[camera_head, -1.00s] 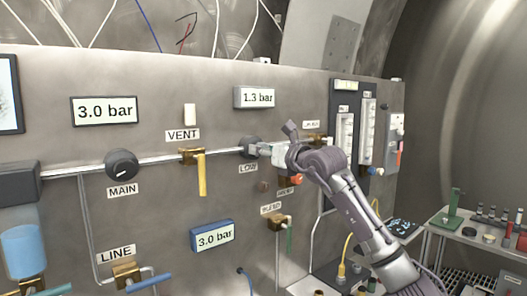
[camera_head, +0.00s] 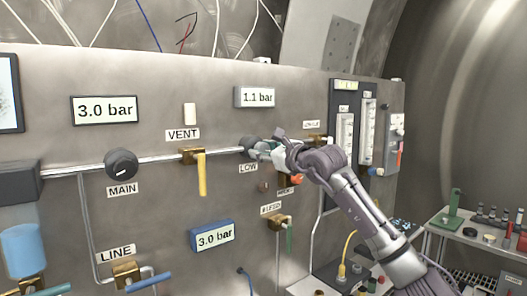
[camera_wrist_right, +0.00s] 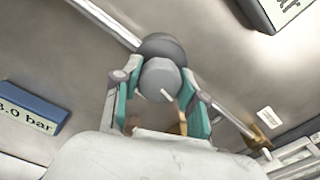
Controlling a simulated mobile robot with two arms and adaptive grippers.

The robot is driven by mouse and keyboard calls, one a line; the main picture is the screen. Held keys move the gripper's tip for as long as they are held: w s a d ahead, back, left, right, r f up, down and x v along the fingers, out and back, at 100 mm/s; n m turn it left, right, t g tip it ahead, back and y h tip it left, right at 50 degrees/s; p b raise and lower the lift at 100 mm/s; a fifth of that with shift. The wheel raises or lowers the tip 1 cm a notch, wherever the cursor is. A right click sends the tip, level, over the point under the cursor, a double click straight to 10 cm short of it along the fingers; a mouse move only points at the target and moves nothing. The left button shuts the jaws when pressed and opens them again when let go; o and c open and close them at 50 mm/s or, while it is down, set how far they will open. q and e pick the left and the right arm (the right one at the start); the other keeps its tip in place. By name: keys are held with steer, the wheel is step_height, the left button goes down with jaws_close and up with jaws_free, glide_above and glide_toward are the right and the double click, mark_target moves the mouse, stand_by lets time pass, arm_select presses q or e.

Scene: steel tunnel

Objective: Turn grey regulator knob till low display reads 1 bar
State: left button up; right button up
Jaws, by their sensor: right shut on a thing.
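The grey regulator knob (camera_head: 250,144) sits on the pipe above the LOW label (camera_head: 248,168). In the right wrist view the knob (camera_wrist_right: 160,80) lies between the green finger pads, its pale pointer line slanting to the lower right. My right gripper (camera_head: 262,149) is shut on this knob, and its fingers (camera_wrist_right: 158,90) show on both sides of it. The low display (camera_head: 254,97) above reads 1.1 bar. My left gripper is not in view.
The black MAIN knob (camera_head: 121,164) and yellow VENT lever (camera_head: 202,174) are left of the knob. A left display (camera_head: 104,110) and a blue-framed display (camera_head: 212,236) both read 3.0 bar. Flow tubes (camera_head: 367,131) stand to the right of my gripper.

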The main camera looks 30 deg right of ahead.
stand_by(0.4)
steer(key=o, duration=1.2)
steer(key=shift+c, duration=0.2)
steer(key=s, duration=1.2)
steer(key=shift+d, duration=0.45)
